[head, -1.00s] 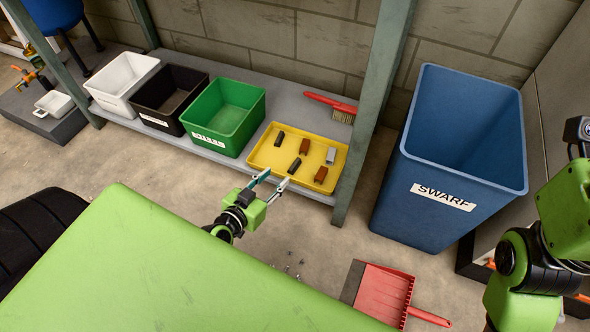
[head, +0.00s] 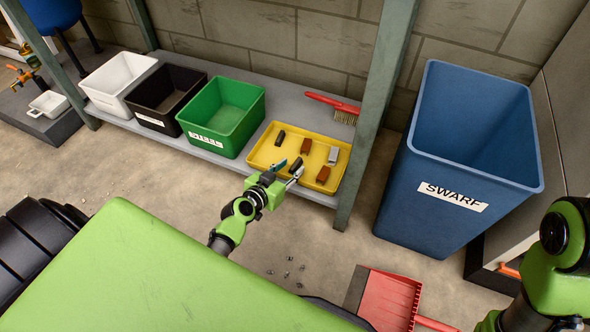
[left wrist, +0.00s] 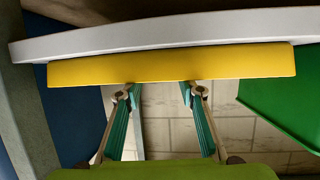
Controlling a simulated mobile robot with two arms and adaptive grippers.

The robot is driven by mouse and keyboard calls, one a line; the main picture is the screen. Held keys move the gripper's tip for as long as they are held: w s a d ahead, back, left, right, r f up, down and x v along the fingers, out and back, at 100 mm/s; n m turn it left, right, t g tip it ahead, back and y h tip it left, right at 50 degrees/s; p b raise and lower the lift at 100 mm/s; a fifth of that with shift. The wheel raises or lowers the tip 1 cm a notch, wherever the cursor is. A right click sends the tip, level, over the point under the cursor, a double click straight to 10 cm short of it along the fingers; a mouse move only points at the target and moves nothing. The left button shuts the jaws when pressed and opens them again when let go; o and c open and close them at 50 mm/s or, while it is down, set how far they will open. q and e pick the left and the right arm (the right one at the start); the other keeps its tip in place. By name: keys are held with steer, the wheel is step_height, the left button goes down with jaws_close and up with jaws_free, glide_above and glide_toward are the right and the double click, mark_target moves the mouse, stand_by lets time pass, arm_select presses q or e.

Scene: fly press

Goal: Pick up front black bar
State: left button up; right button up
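The front black bar (head: 297,164) lies in the yellow tray (head: 262,158), near its front and partly hidden by my left gripper. The other black bar (head: 280,138) lies farther back. My left gripper (head: 289,169) is open at the tray's front edge, its fingers spread on either side of the front black bar in the picture; I cannot tell how high it is above it. In the left wrist view, the open fingers (left wrist: 160,90) are apart and empty below the yellow tray wall (left wrist: 170,64); no bar shows there. My right gripper is out of view.
Two brown bars (head: 305,145) and a grey bar (head: 333,155) share the tray. A green bin (head: 240,138) stands left of it, a red brush (head: 332,104) behind it. A shelf post (head: 374,130) and the blue swarf bin (head: 420,220) are on the right.

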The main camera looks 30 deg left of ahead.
arm_select(q)
steer(key=shift+w+d+f, duration=0.15)
steer(key=shift+w+f, duration=0.7)
steer(key=c, duration=1)
steer(key=shift+r, duration=0.15)
